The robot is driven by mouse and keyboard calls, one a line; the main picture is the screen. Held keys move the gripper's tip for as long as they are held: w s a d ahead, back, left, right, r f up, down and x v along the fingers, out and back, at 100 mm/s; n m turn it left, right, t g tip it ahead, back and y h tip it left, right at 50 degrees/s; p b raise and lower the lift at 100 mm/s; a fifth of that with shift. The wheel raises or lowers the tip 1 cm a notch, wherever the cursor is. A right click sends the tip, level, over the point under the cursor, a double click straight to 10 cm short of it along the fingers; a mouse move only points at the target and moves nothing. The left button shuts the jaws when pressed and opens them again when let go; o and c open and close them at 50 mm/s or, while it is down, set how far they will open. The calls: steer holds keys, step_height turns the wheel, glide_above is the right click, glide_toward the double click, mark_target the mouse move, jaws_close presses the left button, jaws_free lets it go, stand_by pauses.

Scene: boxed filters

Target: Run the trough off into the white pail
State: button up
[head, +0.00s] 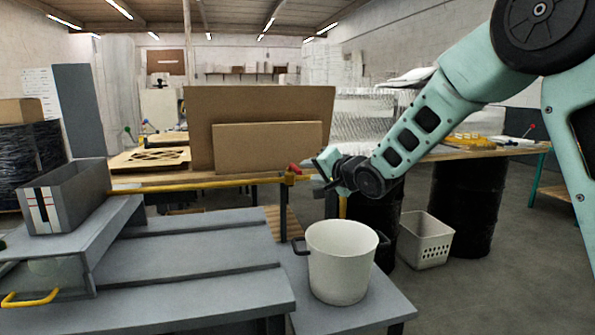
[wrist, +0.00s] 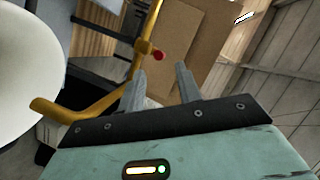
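The grey trough (head: 72,200) stands on a raised grey shelf at the left; its inside is mostly hidden. A yellow pipe (head: 215,185) runs right from near it to a valve with a red handle (head: 294,168), then bends down behind the pail. The white pail (head: 338,265) stands upright on a low grey table, and its rim shows in the wrist view (wrist: 25,75). My gripper (head: 322,163) is just right of the red handle. In the wrist view its fingers (wrist: 161,70) are apart and empty, with the handle's red end (wrist: 159,56) beyond the gap, apparently not touched.
Cardboard sheets (head: 265,147) stand on a workbench behind the valve. A white basket (head: 426,240) and black drums (head: 465,205) stand right of the pail. Grey bench tops (head: 185,255) are clear in front of the pipe.

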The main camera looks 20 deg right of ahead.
mark_target(297, 168)
steer(key=x, duration=0.7)
steer(key=shift+w+a+f+p, duration=0.15)
steer(key=shift+w+p, duration=0.2)
jaws_close()
